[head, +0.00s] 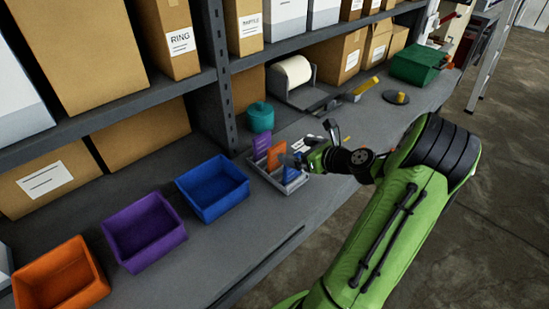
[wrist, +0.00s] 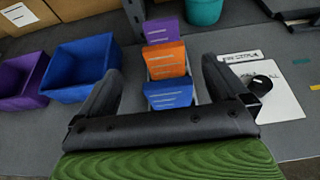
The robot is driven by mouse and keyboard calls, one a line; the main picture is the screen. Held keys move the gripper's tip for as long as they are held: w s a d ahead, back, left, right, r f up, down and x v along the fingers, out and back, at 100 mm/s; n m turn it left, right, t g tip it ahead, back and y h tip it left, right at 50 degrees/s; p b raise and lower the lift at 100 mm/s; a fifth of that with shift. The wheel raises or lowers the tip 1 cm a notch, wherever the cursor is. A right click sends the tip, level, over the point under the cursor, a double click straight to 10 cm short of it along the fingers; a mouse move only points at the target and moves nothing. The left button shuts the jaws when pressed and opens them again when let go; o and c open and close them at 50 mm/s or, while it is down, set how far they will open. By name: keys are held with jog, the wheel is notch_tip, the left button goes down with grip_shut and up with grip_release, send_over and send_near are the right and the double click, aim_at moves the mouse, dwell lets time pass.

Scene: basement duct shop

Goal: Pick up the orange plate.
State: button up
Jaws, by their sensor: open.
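The orange plate (head: 276,155) stands upright in a grey rack (head: 264,174) on the bench, between a purple plate (head: 261,145) and a blue plate (head: 291,161). In the wrist view the orange plate (wrist: 167,62) is in the middle, with the purple plate (wrist: 161,30) behind it and the blue plate (wrist: 168,95) in front, nearest my gripper. My gripper (wrist: 160,85) is open, its two fingers spread to the left and right of the row of plates. The plates lie ahead of it, and I cannot tell whether a finger touches any. In the head view my gripper (head: 305,158) is beside the rack's right side.
Blue (head: 212,187), purple (head: 144,229) and orange (head: 60,277) bins stand left of the rack. A teal canister (head: 260,118) is behind it. A white sheet with a dark object (wrist: 262,88) lies to the right. Shelves with boxes line the back.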

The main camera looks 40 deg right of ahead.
aim_at(278, 146)
jog(key=x, duration=0.3)
jog(key=shift+d, duration=0.2)
jog(key=x, duration=0.5)
jog(key=shift+f+b, duration=0.3)
jog(key=shift+s+r, duration=0.1)
jog(key=shift+s, duration=0.05)
jog(key=shift+c, duration=0.6)
jog(key=c, duration=1.2)
notch_tip(278, 146, up, 10)
jog(key=shift+p, duration=1.15)
